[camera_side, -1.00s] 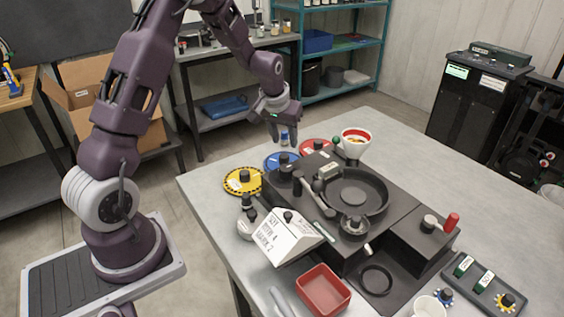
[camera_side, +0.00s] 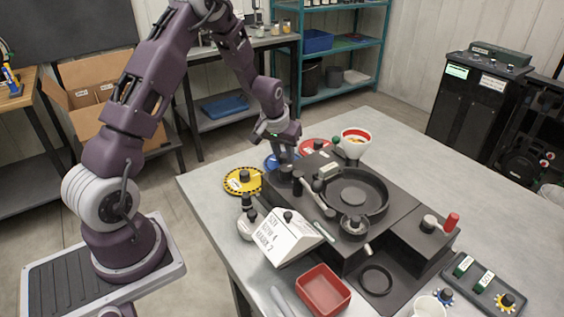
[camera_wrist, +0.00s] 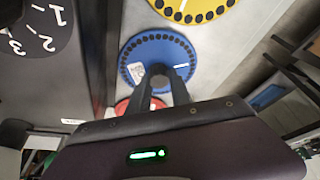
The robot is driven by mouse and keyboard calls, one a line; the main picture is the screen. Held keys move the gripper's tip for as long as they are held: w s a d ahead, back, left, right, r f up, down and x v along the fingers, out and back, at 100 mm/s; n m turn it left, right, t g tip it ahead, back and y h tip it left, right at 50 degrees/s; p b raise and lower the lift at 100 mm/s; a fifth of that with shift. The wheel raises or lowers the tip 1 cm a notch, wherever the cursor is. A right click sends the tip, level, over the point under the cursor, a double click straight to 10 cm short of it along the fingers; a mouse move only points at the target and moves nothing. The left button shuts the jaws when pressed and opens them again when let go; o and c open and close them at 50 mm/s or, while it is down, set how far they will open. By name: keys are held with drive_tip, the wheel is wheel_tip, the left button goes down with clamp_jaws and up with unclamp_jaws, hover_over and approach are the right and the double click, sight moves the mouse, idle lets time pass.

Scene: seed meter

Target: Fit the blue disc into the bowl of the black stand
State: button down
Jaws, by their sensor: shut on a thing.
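The blue disc (camera_side: 272,162) lies flat on the table behind the black stand (camera_side: 320,231), between the yellow and red discs. In the wrist view the blue disc (camera_wrist: 138,48) shows a ring of dark holes and a white label. My gripper (camera_side: 284,158) is low over the blue disc, fingers pointing down. In the wrist view my gripper (camera_wrist: 158,80) is shut on the disc's dark centre knob. The stand's round bowl (camera_side: 352,195) is empty, with a dark arm beside it. The fingertips are partly hidden in the side view.
A yellow disc (camera_side: 242,181) and a red disc (camera_side: 315,146) lie on either side. A white funnel cup with a red rim (camera_side: 355,143) stands behind the stand. A white labelled box (camera_side: 286,238) and a red tray (camera_side: 323,289) are in front.

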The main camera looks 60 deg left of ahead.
sight(284, 156)
drive_tip(key=shift+r, duration=0.1)
drive_tip(key=shift+r, duration=1.4)
wheel_tip(284, 156, up, 19)
drive_tip(key=d+m+h, duration=0.2)
drive_tip(key=d+m, duration=0.4)
drive_tip(key=d, duration=2)
drive_tip(key=shift+t, duration=0.3)
drive_tip(key=shift+s+d+f, duration=0.15)
drive_tip(key=shift+f, duration=2.6)
drive_tip(key=shift+s+d+f, duration=0.1)
drive_tip(key=shift+f, duration=2.6)
drive_tip(key=shift+f, duration=0.3)
